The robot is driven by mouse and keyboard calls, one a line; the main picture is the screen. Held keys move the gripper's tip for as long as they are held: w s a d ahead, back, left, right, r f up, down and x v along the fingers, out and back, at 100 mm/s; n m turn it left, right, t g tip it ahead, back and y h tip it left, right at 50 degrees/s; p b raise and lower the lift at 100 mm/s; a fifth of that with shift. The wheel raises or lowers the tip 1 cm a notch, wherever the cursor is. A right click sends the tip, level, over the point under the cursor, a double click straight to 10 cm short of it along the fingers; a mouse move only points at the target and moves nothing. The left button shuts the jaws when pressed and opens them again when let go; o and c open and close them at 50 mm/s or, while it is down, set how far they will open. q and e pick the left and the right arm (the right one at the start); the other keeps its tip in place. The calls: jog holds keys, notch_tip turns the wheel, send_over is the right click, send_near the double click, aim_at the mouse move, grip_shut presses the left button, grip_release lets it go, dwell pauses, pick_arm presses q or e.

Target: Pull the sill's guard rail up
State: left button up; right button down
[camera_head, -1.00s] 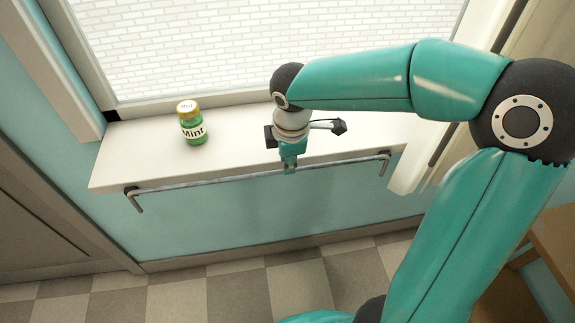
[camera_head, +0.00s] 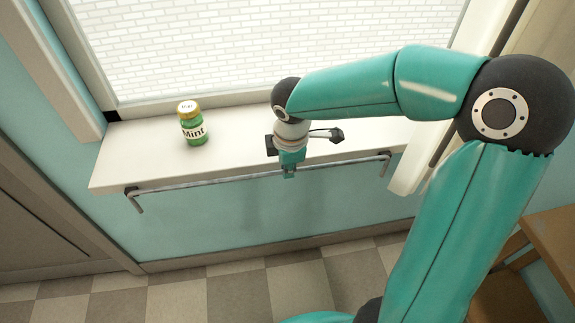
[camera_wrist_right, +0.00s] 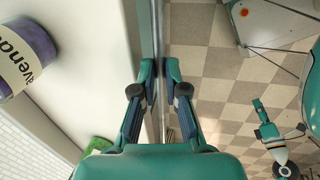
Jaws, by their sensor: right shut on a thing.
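The guard rail (camera_head: 215,181), a thin grey metal bar, runs along the sill's front edge in the head view. It lies about level with that edge, and a short bent leg points down at each end. My right gripper (camera_head: 289,174) is on the rail near its middle, pointing down. In the right wrist view, the right gripper (camera_wrist_right: 158,68) is shut on the rail (camera_wrist_right: 158,25), one finger on each side. The white sill (camera_head: 120,155) lies behind the rail. My left gripper (camera_wrist_right: 258,104) shows small at the right of the wrist view; its jaws are unclear.
A green mint jar (camera_head: 193,126) with a yellow lid stands on the sill, left of my arm. A purple lavender jar (camera_wrist_right: 25,55) shows in the wrist view; my arm hides it in the head view. A wooden table (camera_head: 550,235) stands at right.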

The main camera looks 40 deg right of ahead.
notch_tip(320, 180, up, 7)
jog(key=p, duration=0.4)
jog(key=shift+w+f+p, duration=0.1)
jog(key=shift+f+p, duration=0.05)
jog(key=shift+p, duration=0.15)
jog(key=shift+d+f, duration=0.1)
jog(key=c, duration=1.5)
grip_release()
jog(key=shift+c, duration=0.2)
jog(key=shift+o, duration=0.3)
notch_tip(320, 180, up, 12)
jog(key=s+a, duration=0.1)
jog(key=s, duration=0.1)
jog(key=shift+a+f, duration=0.15)
